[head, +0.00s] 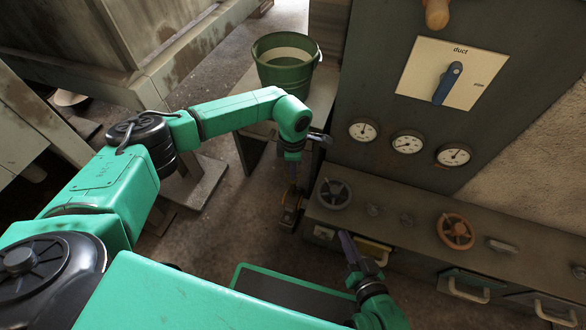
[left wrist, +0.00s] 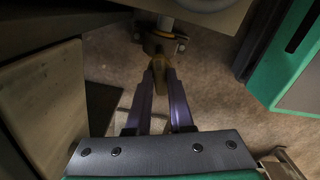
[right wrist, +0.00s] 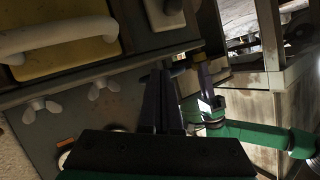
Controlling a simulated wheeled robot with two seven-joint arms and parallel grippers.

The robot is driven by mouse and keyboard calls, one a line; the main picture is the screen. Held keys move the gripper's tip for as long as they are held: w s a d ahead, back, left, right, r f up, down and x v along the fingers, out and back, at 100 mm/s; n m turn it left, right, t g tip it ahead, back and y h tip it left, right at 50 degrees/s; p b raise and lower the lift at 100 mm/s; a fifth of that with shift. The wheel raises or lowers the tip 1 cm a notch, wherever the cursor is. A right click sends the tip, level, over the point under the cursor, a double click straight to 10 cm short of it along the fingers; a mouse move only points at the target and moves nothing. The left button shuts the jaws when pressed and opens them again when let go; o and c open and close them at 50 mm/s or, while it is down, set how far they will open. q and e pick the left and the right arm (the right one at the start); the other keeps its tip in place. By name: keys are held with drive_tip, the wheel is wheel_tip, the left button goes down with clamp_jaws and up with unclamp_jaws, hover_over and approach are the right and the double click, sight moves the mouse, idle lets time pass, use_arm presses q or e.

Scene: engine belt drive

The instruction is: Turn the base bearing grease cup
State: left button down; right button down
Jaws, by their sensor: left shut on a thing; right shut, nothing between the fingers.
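The brass-coloured base bearing grease cup (head: 291,200) sits low at the left end of the long bench, near the floor. My left gripper (head: 292,184) reaches down to it from above and is shut on it. In the left wrist view, the left fingertips (left wrist: 160,68) close on a dull brass piece (left wrist: 160,82), with the bearing (left wrist: 160,42) just beyond. The fingers hide part of the cup. My right gripper (head: 346,240) is shut and empty in front of the bench; its fingers (right wrist: 160,78) also show together in the right wrist view.
The bench carries a dark handwheel (head: 334,194) and an orange handwheel (head: 456,231), with drawers (head: 466,285) below. A green bucket (head: 285,62) stands behind my left forearm. A panel with gauges (head: 408,142) rises at the back. A green-edged dark tray (head: 290,292) lies in front.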

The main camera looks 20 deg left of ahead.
use_arm(q)
drive_tip(key=m, duration=0.2)
drive_tip(key=shift+m, duration=1.1)
use_arm(e)
drive_tip(key=shift+w+r+t, duration=0.3)
drive_tip(key=shift+w+r, duration=0.35)
drive_tip(key=shift+w, duration=0.2)
use_arm(q)
drive_tip(key=c, duration=0.8)
unclamp_jaws()
drive_tip(key=shift+r, duration=0.1)
